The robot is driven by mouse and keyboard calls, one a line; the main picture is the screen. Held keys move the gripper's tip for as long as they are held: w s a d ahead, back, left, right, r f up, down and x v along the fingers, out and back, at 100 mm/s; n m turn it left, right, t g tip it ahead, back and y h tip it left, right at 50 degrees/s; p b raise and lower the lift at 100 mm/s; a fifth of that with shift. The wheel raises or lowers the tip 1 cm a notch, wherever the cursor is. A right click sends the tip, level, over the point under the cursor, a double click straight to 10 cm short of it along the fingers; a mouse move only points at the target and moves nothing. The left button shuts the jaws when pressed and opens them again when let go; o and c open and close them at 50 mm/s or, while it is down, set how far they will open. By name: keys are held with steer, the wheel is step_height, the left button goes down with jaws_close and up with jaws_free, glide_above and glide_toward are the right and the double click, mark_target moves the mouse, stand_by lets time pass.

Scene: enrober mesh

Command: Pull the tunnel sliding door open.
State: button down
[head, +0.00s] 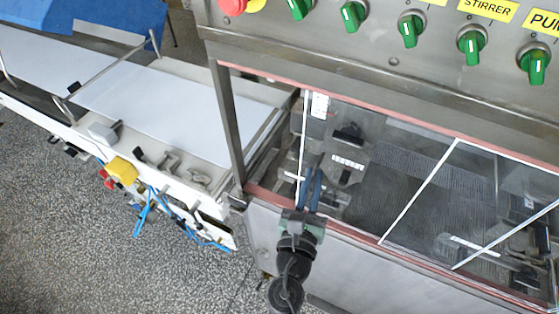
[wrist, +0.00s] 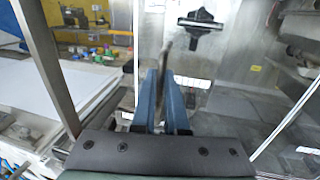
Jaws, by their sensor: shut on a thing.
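The tunnel sliding door (head: 303,135) is a clear panel with white edge strips, set in the steel front below the control panel in the head view. Its left edge stands a little right of the steel corner post. My gripper (head: 311,184) reaches up to this left edge with its blue fingers. In the wrist view my gripper (wrist: 165,82) has a narrow upright bar between its fingers, at the door's edge. It is shut on this part of the door; the exact contact is partly hidden by the fingers.
Green knobs (head: 352,16) and a red button (head: 232,5) sit on the panel above. The steel corner post (head: 226,120) stands close left of my gripper. A white conveyor belt (head: 150,98) extends left. Dark mesh (head: 400,190) shows behind the clear panels.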

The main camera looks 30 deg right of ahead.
steer(key=b, duration=0.1)
glide_toward(380, 186)
steer(key=x, duration=0.4)
steer(key=shift+w+d, duration=0.2)
steer(key=shift+d, duration=0.1)
steer(key=c, duration=0.9)
jaws_free()
steer(key=shift+w, duration=0.1)
steer(key=shift+c, duration=0.2)
steer(key=shift+a, duration=0.1)
steer(key=b+v, duration=0.7)
steer(key=v, duration=0.6)
